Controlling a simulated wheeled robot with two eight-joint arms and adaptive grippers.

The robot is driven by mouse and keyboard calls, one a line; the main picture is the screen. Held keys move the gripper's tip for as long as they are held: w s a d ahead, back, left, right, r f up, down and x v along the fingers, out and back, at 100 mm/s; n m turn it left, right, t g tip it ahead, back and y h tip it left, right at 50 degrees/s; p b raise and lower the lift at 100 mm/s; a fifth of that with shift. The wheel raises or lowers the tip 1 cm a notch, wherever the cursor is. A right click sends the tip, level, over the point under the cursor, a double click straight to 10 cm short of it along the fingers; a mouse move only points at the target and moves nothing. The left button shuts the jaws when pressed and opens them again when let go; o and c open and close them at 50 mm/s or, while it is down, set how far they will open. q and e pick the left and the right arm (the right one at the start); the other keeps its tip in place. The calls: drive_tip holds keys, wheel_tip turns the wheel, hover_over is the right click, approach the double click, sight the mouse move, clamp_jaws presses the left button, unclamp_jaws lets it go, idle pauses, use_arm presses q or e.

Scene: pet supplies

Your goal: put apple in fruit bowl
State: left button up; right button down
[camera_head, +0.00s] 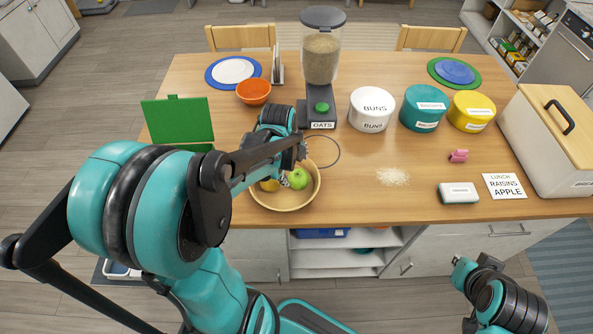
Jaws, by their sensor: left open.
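A green apple (298,178) lies in the wooden fruit bowl (287,207) near the table's front edge, beside a yellow fruit (270,185). My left gripper (294,165) is open right over the bowl, its fingertips close to the apple. Whether they touch the apple cannot be told. My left arm hides the bowl's left and back parts. My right gripper (463,271) is low at the right, in front of the table and away from the bowl; whether it is open or shut is unclear.
An oats dispenser (321,60) stands behind the bowl. A buns canister (371,108), a teal canister (423,107) and a yellow one (470,110) stand to the right. A green lunchbox (178,122) is at left. A bread box (547,140) fills the right end.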

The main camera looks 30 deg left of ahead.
sight(293, 183)
use_arm(q)
drive_tip(key=s+d+r+n+t, duration=0.4)
drive_tip(key=s+d+r+n, duration=0.5)
drive_tip(key=n, duration=0.9)
drive_tip(key=shift+d+r+p, duration=0.3)
drive_tip(key=shift+d+r, duration=0.1)
drive_tip(key=shift+d, duration=0.55)
